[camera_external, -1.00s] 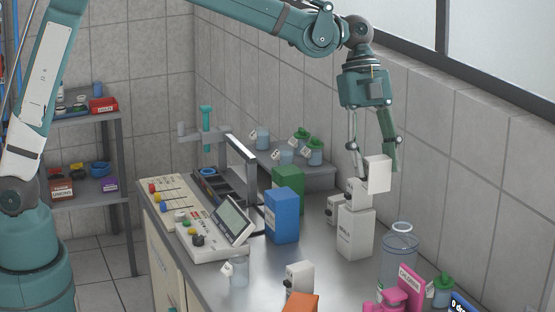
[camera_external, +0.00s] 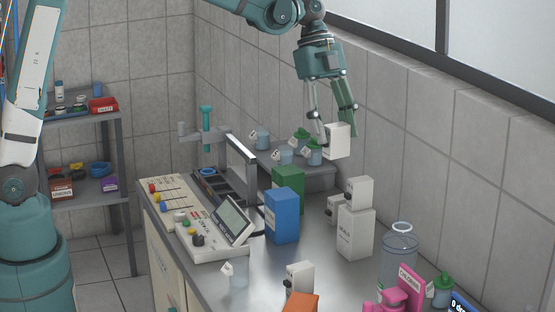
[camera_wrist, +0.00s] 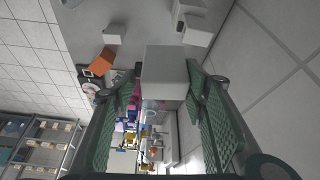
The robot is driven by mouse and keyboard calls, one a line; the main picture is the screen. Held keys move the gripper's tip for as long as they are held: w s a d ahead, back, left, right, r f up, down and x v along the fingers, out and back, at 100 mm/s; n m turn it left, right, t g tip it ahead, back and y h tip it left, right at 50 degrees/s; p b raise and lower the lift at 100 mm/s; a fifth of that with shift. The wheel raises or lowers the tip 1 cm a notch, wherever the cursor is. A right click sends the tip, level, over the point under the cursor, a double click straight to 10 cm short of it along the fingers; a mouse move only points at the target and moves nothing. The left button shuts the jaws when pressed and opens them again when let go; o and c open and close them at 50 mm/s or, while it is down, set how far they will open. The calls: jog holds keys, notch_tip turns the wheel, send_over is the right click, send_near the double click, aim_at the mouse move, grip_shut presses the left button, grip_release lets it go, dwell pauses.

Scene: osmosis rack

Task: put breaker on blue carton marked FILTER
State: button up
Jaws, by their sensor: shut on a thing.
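My gripper (camera_external: 337,123) is shut on a white box-shaped breaker (camera_external: 338,142) and holds it in the air, above and to the right of the cartons in the external view. In the wrist view the breaker (camera_wrist: 165,73) sits between the two green-padded fingers (camera_wrist: 165,95). The blue carton (camera_external: 281,216) stands upright on the bench, lower and to the left of my gripper, with nothing on its top. Its lettering cannot be read from here.
A green carton (camera_external: 288,180) stands just behind the blue one. A white carton (camera_external: 355,234) to the right carries another breaker (camera_external: 359,190). A control console (camera_external: 214,230) and a dark rack with an upright frame (camera_external: 238,155) lie left. Green-capped jars (camera_external: 315,155) stand behind.

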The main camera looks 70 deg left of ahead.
jog(key=s+a+n+p, duration=0.1)
jog(key=s+a, duration=0.1)
jog(key=a, duration=0.3)
jog(key=s+a+n+t+p, duration=0.1)
jog(key=s+a, duration=0.1)
jog(key=a, duration=0.4)
jog(key=s+a+n+p, duration=0.1)
jog(key=s+a, duration=0.2)
jog(key=a, duration=0.2)
send_over(282, 193)
jog(key=shift+f, duration=2.5)
jog(key=shift+f+y, duration=0.1)
jog(key=shift+y, duration=0.2)
jog(key=shift+f, duration=2.85)
jog(key=shift+f, duration=0.1)
jog(key=shift+f, duration=2)
jog(key=shift+f, duration=0.1)
